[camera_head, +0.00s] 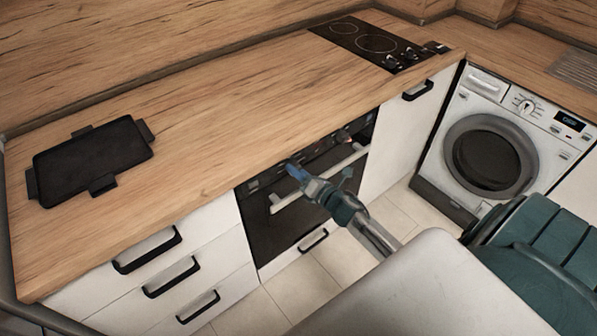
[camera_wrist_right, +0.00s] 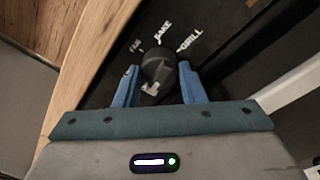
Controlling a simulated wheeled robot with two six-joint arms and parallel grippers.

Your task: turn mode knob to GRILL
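The mode knob (camera_wrist_right: 157,68) is a dark round knob on the black oven panel in the right wrist view. White labels fan out beyond it: one blurred, then BAKE, then GRILL (camera_wrist_right: 191,39) at the right. I cannot tell which label the knob points to. My right gripper (camera_wrist_right: 159,72) has one blue finger on each side of the knob, with narrow gaps showing, so it looks open around it. In the head view my right gripper (camera_head: 293,170) is at the left part of the oven's (camera_head: 270,229) panel and hides the knob. My left gripper is not in view.
The oven's handle bar (camera_head: 290,199) runs just below the panel. The wooden worktop (camera_head: 215,120) overhangs it and carries a black tray (camera_head: 92,160) and a hob (camera_head: 372,40). Drawers with black handles (camera_head: 171,277) stand at left, a washing machine (camera_head: 490,150) at right.

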